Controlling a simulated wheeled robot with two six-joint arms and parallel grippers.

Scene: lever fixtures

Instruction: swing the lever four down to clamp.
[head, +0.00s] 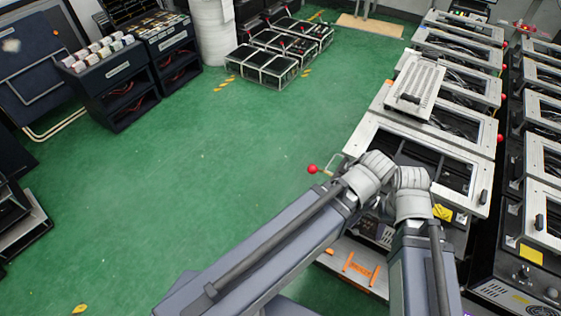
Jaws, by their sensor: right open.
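A lever with a red ball knob (313,169) sticks out to the left of the nearest light-framed fixture (478,173). The knob is low, out over the green floor in the picture. I see no number marking it as lever four. My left gripper (368,174) is at the fixture's left edge, just right of the knob, with its fingers not clear. My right gripper (411,180) is beside it over the fixture's front edge; it is open, and its fingertips are mostly hidden. I cannot tell whether either gripper touches the lever.
A second row (543,160) stands at the right. Dark cabinets (108,85) and black crates (262,68) stand farther off.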

